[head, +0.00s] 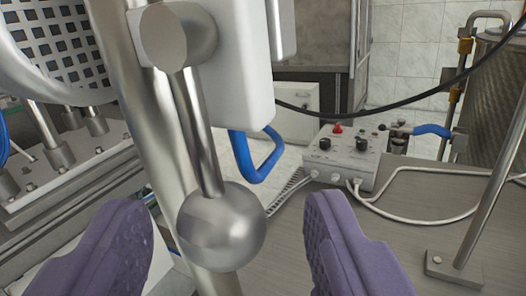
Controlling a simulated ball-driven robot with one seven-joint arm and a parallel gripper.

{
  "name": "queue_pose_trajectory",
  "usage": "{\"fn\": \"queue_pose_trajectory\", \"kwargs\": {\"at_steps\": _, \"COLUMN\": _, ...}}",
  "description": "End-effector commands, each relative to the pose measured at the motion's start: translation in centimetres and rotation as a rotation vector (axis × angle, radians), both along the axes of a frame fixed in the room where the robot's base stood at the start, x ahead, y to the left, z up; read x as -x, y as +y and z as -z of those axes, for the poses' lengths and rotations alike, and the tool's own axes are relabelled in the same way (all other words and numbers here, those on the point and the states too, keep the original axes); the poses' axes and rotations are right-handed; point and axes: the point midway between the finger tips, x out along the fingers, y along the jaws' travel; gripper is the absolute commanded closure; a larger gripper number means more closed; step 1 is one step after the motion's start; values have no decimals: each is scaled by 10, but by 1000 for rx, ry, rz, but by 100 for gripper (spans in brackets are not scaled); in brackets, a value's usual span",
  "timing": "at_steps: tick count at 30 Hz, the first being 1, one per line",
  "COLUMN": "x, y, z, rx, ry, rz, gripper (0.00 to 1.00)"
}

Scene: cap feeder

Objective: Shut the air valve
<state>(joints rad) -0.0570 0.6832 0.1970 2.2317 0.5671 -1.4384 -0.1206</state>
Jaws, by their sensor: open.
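My gripper (226,210) is open, with its two purple fingers apart at the bottom of the head view. A steel ball (222,227) on the end of a metal lever (198,135) shows between the fingers, with a visible gap to the right finger. Its depth relative to the fingertips is hard to tell. A small blue lever (432,130) shows at the right beside brass pipe fittings (455,140); it lies roughly level. I cannot tell for sure which part is the air valve.
A thick steel post (140,90) stands close at left. A blue looped handle (262,165) hangs below a white housing (238,60). A control box (347,155) with knobs and white cables sits on the grey bench (385,250). A thin post (492,180) rises at right.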

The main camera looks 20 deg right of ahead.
Motion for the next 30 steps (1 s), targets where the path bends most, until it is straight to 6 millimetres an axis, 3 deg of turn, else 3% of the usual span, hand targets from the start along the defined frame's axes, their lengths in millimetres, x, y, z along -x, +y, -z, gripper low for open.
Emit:
{"fn": "queue_pose_trajectory", "kwargs": {"at_steps": 6, "x": -34, "y": -12, "z": 2, "rx": -1, "ry": 0, "rz": 1, "gripper": 41}}
{"fn": "queue_pose_trajectory", "kwargs": {"at_steps": 17, "x": -42, "y": -15, "z": 0, "rx": 0, "ry": 1, "rz": 0, "gripper": 41}}
{"fn": "queue_pose_trajectory", "kwargs": {"at_steps": 25, "x": -42, "y": -15, "z": 0, "rx": 0, "ry": 1, "rz": 0, "gripper": 100}}
{"fn": "queue_pose_trajectory", "kwargs": {"at_steps": 30, "x": -42, "y": -15, "z": 0, "rx": 0, "ry": 2, "rz": 0, "gripper": 100}}
